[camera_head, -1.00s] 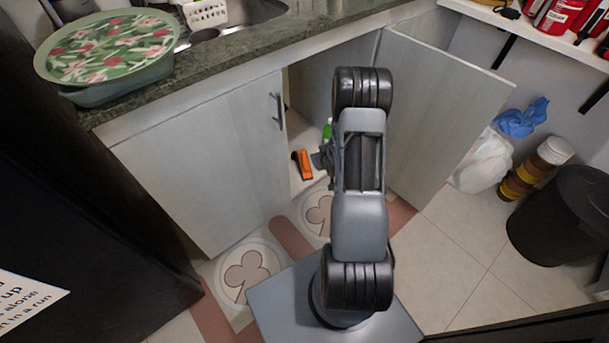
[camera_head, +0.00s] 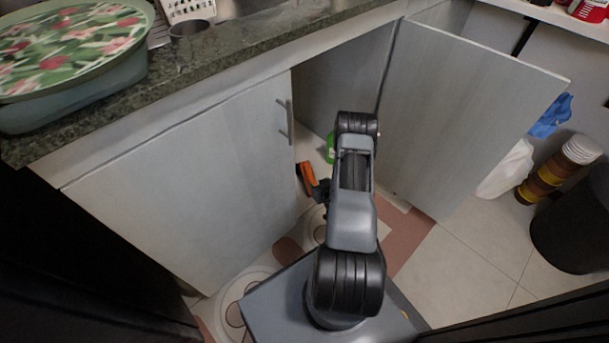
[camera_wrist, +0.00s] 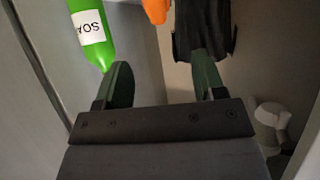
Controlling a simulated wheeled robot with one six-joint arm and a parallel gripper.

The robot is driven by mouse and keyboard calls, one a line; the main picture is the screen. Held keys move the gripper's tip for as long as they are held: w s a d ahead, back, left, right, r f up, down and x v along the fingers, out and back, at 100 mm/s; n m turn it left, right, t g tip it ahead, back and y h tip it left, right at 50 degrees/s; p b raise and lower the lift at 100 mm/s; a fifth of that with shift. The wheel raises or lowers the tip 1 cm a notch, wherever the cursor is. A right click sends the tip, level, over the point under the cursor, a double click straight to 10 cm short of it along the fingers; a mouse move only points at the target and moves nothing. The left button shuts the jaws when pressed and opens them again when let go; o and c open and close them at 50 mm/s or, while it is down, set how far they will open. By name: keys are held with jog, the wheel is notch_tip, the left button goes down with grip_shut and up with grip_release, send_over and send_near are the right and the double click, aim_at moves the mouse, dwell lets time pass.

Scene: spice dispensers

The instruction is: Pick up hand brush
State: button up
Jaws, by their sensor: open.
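An orange object (camera_head: 307,178), which seems to be the hand brush, stands inside the open cabinet near its front edge. Its lower part is hidden behind my gripper (camera_head: 322,190). In the wrist view the orange part (camera_wrist: 155,10) shows at the top, beyond the gap between my fingers. A dark ragged piece (camera_wrist: 203,25) is behind the right fingertip; I cannot tell whether it belongs to the brush. My gripper (camera_wrist: 163,78) is open, with nothing between its fingers.
A green soap bottle (camera_wrist: 91,35) is close to the left finger and also shows inside the cabinet (camera_head: 330,148). The left cabinet door (camera_head: 190,180) is closed, and the right door (camera_head: 470,110) is swung open. A white object (camera_wrist: 270,122) lies to the right in the wrist view.

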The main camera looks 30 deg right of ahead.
jog(key=b, duration=0.3)
send_near(309, 172)
jog(key=x, duration=0.4)
jog(key=shift+a+f, duration=0.1)
jog(key=shift+f, duration=0.05)
jog(key=b+x, duration=0.2)
jog(key=x, duration=0.2)
jog(key=shift+b, duration=0.35)
jog(key=shift+w+d+f, duration=0.2)
jog(key=shift+w+d, duration=0.1)
jog(key=shift+w, duration=0.25)
grip_shut()
